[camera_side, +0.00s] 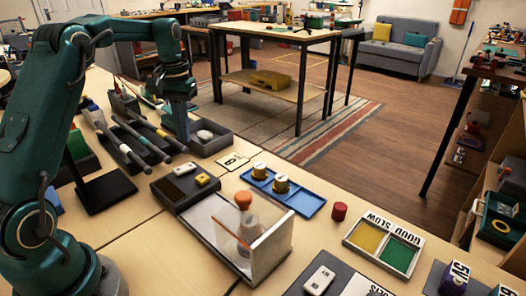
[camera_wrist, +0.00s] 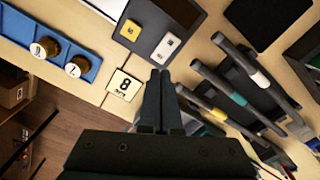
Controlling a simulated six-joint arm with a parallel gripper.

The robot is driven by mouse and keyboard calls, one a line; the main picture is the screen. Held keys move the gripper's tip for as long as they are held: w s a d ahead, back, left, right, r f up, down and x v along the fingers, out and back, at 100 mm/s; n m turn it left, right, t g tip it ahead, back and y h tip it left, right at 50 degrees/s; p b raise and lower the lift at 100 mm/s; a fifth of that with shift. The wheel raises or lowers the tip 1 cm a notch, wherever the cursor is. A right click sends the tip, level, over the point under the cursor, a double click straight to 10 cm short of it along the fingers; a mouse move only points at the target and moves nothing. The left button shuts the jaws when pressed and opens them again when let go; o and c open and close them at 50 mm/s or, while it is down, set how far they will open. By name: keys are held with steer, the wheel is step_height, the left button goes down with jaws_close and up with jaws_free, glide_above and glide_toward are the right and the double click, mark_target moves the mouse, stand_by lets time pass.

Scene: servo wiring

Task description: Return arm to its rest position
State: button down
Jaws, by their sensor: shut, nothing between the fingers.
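My gripper is seen in the wrist view (camera_wrist: 160,76), its two dark fingers together with nothing between them. In the side view, my teal arm reaches over the bench and its end (camera_side: 178,130) points down behind the dark rods. The fingertips cannot be made out there. In the wrist view, the fingers lie right of a number card (camera_wrist: 124,86) and left of the rods (camera_wrist: 235,100).
The rods (camera_side: 125,140) lie beside a grey tray (camera_side: 208,140). A dark box with yellow and white blocks (camera_side: 185,187), a blue tray with knobs (camera_side: 300,200) and a clear-walled stand with an orange-topped bottle (camera_side: 244,202) stand nearer the camera.

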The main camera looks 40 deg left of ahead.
steer(key=s+d+r+m+t, duration=0.2)
steer(key=s+d+r, duration=0.1)
steer(key=d+r, duration=0.3)
steer(key=s+d+r+m+t, duration=0.2)
steer(key=s+d+r, duration=0.1)
steer(key=d+r, duration=0.3)
steer(key=s+d+f+m+t, duration=0.1)
steer(key=s+d+f+m, duration=0.1)
steer(key=s+d+f, duration=0.4)
steer(key=s+f, duration=0.1)
steer(key=s, duration=0.3)
steer(key=shift+s+d+f+t, duration=0.3)
steer(key=shift+s+d+f, duration=0.05)
steer(key=shift+s+f, duration=0.05)
